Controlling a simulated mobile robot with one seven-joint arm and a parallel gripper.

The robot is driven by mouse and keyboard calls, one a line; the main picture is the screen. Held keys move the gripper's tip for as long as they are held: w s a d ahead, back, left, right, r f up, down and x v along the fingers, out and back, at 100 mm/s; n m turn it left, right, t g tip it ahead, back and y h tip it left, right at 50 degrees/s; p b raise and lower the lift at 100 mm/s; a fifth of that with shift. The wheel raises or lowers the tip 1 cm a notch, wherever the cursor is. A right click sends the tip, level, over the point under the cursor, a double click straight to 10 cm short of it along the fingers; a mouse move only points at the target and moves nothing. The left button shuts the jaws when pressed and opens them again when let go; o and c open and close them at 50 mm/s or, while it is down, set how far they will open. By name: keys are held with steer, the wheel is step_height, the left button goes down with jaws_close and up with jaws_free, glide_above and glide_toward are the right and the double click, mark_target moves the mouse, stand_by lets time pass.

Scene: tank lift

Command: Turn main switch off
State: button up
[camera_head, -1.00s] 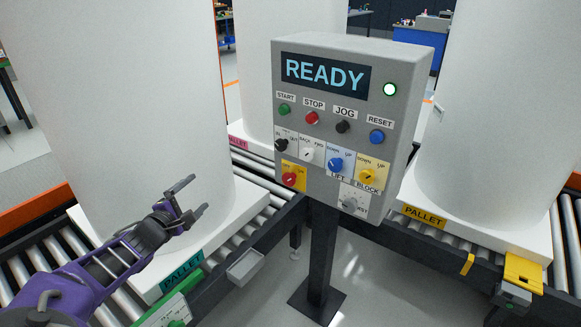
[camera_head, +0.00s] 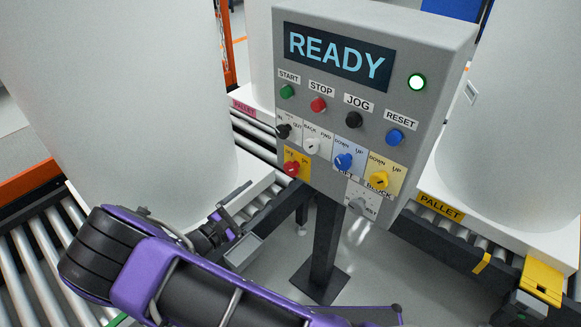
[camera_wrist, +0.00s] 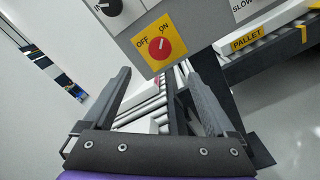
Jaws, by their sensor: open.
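The main switch is a red rotary knob (camera_head: 291,168) on a yellow plate at the lower left of the grey control panel (camera_head: 340,105). In the wrist view the red knob (camera_wrist: 159,48) sits on its yellow plate marked OFF at left and ON at upper right. The knob's pointer looks turned toward ON. My gripper (camera_head: 242,212) is open and empty, below and left of the panel. In the wrist view its two fingers (camera_wrist: 162,95) stand apart, with the knob ahead, above the gap between them. Nothing touches the knob.
A black knob (camera_head: 283,131), white knob (camera_head: 311,146), blue knob (camera_head: 343,162) and yellow knob (camera_head: 379,180) sit close by.

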mark_target(289, 171)
steer(key=x, duration=1.5)
steer(key=c, duration=1.4)
